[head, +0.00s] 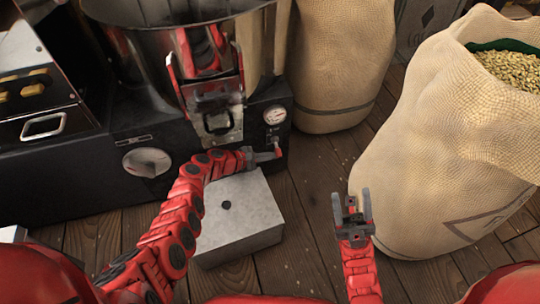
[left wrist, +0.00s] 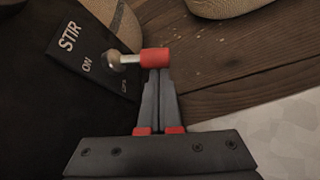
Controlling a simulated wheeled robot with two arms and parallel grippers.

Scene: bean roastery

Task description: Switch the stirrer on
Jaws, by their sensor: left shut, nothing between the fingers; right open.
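The stirrer switch is a metal toggle lever with a red tip (left wrist: 155,55) on a dark plate (left wrist: 88,55) marked STIR and ON; a second mark is partly hidden. In the left wrist view the lever sticks out toward the right, and I cannot tell its setting. In the head view the switch (head: 276,144) is small, low at the right end of the black machine front. My left gripper (head: 277,155) is shut and empty, its fingertips (left wrist: 158,76) right at the red tip; I cannot tell if they touch. My right gripper (head: 352,197) is open and empty, above the floor.
A gauge (head: 275,114) sits above the switch and a round knob (head: 146,162) to its left. A metal bin (head: 180,60) stands above. A grey box (head: 240,218) lies below my left arm. Sacks (head: 340,60) (head: 430,150) stand at the right on the plank floor.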

